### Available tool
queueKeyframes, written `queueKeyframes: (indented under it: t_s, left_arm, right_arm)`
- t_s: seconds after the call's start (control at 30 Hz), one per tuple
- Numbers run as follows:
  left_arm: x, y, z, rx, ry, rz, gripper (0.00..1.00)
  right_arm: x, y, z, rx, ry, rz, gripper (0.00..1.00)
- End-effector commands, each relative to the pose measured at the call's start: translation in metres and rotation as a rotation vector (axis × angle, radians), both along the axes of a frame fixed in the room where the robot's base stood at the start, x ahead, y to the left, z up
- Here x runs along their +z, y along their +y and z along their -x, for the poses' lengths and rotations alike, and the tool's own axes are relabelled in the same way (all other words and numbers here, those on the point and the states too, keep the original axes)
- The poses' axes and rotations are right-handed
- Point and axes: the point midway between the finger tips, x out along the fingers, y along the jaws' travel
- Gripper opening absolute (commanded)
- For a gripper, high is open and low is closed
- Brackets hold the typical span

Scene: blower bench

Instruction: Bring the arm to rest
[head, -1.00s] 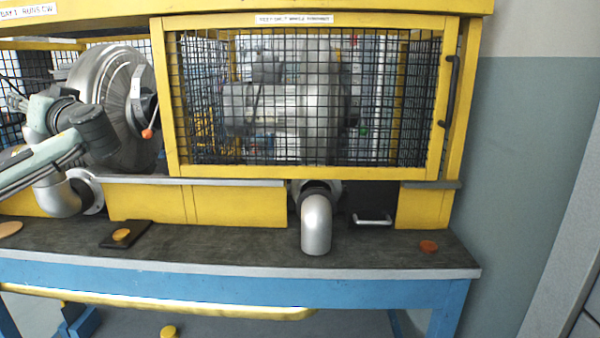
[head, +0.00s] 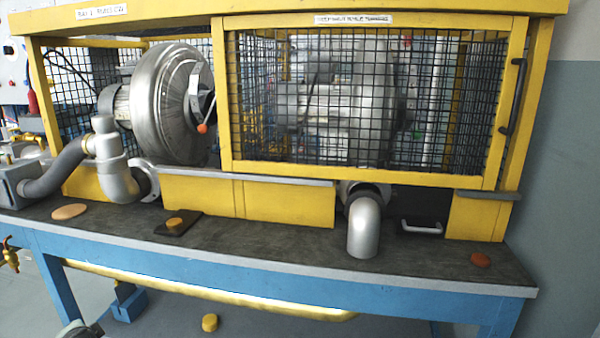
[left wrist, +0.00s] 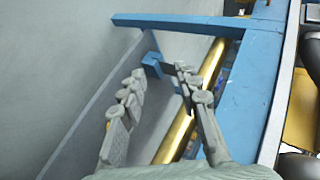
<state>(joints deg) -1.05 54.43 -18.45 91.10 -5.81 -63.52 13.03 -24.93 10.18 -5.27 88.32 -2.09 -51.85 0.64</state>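In the left wrist view my left gripper (left wrist: 160,78) has its two fingers spread with nothing between them. It is in free air, with the blue bench frame (left wrist: 250,95), a brass-coloured pipe (left wrist: 205,80) and the grey floor beyond it. In the head view only a small grey piece, perhaps of my left arm, shows at the bottom left edge. The silver blower (head: 178,105) in the open left bay is clear of the arm. A red-tipped lever (head: 202,127) is at its right side. My right gripper is in neither view.
The dark bench top (head: 280,235) carries a silver elbow pipe (head: 363,225), a grey hose (head: 55,170), an orange disc (head: 69,211), a yellow knob on a dark plate (head: 174,223) and a red-brown disc (head: 480,259). A mesh guard (head: 370,100) covers the right bay.

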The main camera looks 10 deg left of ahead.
Motion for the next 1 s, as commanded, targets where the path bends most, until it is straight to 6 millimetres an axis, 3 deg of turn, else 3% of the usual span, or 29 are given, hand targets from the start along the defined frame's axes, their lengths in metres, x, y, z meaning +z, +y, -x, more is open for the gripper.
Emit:
queueKeyframes:
  t_s: [0.03,0.13,0.43,0.47,0.77,0.87,1.0]
  left_arm:
    - [-0.02,0.008,0.024,-0.012,0.053,0.0,0.32]
    - [-0.047,0.02,0.059,-0.038,0.131,0.002,0.32]
    - [-0.096,0.052,0.151,-0.101,0.312,0.003,0.32]
    - [-0.102,0.048,0.155,-0.104,0.317,0.015,0.32]
    - [-0.175,-0.041,0.185,-0.04,0.295,0.219,0.32]
    - [-0.201,-0.082,0.197,-0.015,0.288,0.304,0.32]
    - [-0.241,-0.165,0.215,0.032,0.278,0.461,0.32]
  right_arm:
    - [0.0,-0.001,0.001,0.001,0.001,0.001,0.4]
    - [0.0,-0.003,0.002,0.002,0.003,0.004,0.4]
    - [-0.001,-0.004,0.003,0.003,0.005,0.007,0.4]
    - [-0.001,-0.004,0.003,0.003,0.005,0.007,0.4]
    - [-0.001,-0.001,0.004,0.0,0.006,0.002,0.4]
    - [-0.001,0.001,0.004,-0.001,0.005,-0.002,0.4]
    - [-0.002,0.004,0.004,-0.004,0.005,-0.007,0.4]
